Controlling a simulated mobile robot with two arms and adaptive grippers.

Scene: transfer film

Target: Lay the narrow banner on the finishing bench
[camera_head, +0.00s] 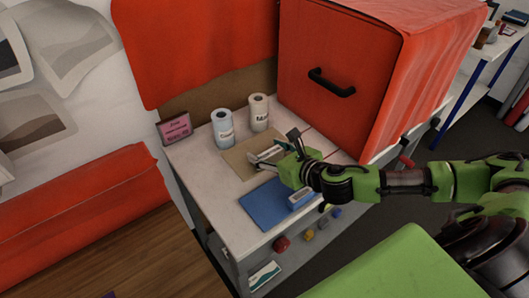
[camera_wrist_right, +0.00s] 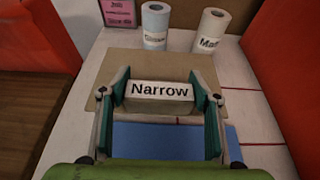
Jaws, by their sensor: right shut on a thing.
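The narrow banner (camera_wrist_right: 160,92) is a short white roll with "Narrow" on its side. It lies crosswise between the fingers of my right gripper (camera_wrist_right: 160,100), which is shut on it. In the head view my right gripper (camera_head: 266,156) is over the brown board (camera_head: 238,166) on a white bench (camera_head: 195,175). The banner is small and partly hidden by the fingers there. I cannot tell whether it touches the board. My left gripper is not in view.
Two upright labelled rolls (camera_head: 223,126) (camera_head: 259,113) stand behind the board, near a pink sign (camera_head: 174,128). A blue mat (camera_head: 264,209) lies in front, with a small pale block (camera_head: 300,198) at its right. A big red cabinet (camera_head: 350,75) walls off the right.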

